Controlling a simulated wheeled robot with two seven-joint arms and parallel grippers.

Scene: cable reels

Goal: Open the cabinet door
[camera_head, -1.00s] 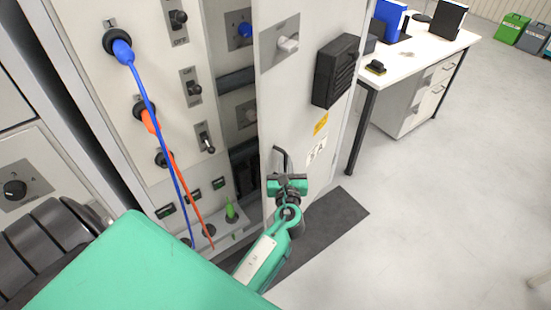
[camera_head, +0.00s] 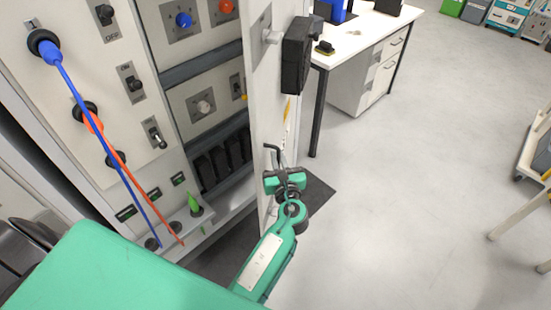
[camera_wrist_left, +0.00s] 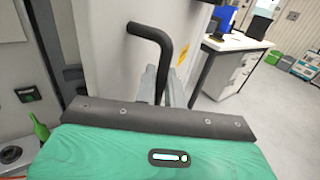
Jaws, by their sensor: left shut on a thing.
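The grey cabinet door (camera_head: 262,100) stands ajar and is seen at a steep angle in the head view. Its black bar handle (camera_head: 273,153) is low on the door; it shows larger in the left wrist view (camera_wrist_left: 160,45). My left gripper (camera_head: 280,170) is at the handle and shut on it. The fingertips are partly hidden behind the wrist in both views. The cabinet (camera_head: 140,75) is open behind the door, with its inner panels of switches showing. My right gripper is not in view.
Blue and orange cables (camera_head: 95,145) hang across the cabinet front at left. A black box (camera_head: 297,55) sticks out from the door. A white desk (camera_head: 365,35) stands behind the door. A dark mat (camera_head: 318,190) lies below.

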